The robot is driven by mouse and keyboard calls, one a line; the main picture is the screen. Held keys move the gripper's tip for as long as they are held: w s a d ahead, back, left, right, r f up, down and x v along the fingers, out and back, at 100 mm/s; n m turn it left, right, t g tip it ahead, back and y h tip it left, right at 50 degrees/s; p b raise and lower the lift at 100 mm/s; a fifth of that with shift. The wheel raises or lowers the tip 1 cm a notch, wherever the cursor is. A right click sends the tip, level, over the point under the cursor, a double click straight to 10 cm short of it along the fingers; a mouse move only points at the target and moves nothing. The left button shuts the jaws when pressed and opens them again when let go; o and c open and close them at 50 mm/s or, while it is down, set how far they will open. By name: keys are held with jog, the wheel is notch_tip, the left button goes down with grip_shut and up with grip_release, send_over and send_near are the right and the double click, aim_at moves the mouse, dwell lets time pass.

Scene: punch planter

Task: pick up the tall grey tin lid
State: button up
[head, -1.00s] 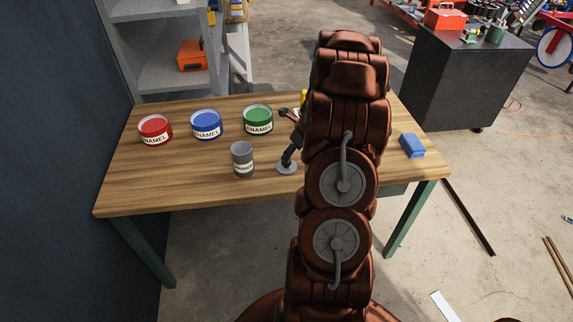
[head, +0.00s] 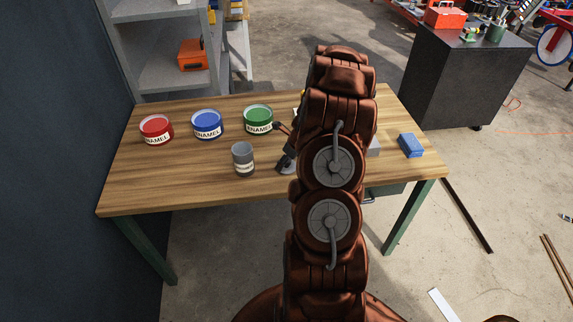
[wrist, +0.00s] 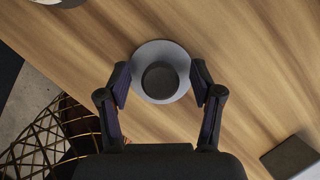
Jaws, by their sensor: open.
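The grey lid (wrist: 160,78) is a round pale grey disc with a darker round knob in its middle. It lies on the wooden table, seen from above in the wrist view. My gripper (wrist: 160,73) is open, with one finger on either side of the disc; no grip on the knob shows. The tall grey tin (head: 243,160) stands upright just left of my gripper, with a pale label.
Red (head: 156,130), blue (head: 207,125) and green (head: 258,119) enamel tins stand in a row behind. A blue block (head: 411,146) lies at the table's right. The wooden table (head: 170,185) is bare at front left. A dark cabinet (head: 460,85) stands beyond.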

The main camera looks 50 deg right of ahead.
grip_shut()
dwell(0.4)
